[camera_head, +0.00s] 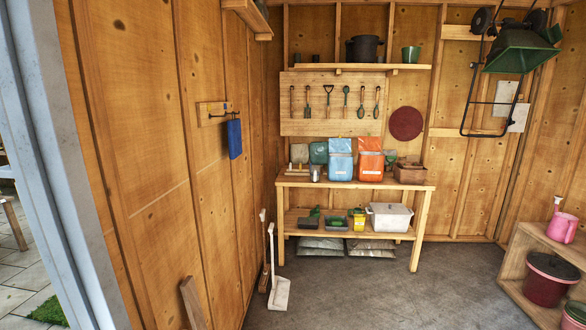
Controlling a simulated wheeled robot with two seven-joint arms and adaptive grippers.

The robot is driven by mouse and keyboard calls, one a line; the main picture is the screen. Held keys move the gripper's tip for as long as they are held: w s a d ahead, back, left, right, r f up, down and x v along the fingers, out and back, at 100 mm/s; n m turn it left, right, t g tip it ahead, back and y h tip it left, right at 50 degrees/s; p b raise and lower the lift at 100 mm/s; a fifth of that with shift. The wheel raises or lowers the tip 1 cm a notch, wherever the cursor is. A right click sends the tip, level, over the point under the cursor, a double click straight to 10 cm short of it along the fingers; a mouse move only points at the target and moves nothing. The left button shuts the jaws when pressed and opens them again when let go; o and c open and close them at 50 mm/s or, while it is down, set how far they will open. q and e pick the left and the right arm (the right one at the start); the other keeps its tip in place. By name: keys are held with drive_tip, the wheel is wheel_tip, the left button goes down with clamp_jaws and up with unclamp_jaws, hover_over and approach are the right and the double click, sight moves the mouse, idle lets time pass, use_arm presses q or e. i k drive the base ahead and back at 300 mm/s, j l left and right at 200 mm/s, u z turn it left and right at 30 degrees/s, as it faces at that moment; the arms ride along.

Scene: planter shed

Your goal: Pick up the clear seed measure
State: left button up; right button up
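A small greyish, cup-like vessel (315,173) stands near the front left of the wooden workbench top (345,183). It may be the clear seed measure, but it is too small and far off to tell whether it is clear. Green items stand just behind it, and a blue-and-white bag (340,160) is to its right. Neither of my grippers is in view.
An orange bag (370,160) and a brown basket (411,173) share the bench top. A white bin (389,217) sits on the lower shelf. A long-handled dustpan (279,292) stands left of the bench. A wooden crate shelf (515,270) is at right. The floor in front is clear.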

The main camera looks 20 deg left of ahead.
sight(315, 174)
drive_tip(key=i+l+u, duration=0.25)
drive_tip(key=i+l, duration=0.45)
drive_tip(key=i+l+u, duration=0.1)
drive_tip(key=i, duration=0.3)
drive_tip(key=i+l+u, duration=0.1)
drive_tip(key=i, duration=0.25)
drive_tip(key=i+u, duration=0.15)
drive_tip(key=i, duration=0.3)
drive_tip(key=i+l+u, duration=0.1)
drive_tip(key=i, duration=0.4)
drive_tip(key=i+l+u, duration=0.15)
drive_tip(key=i, duration=0.3)
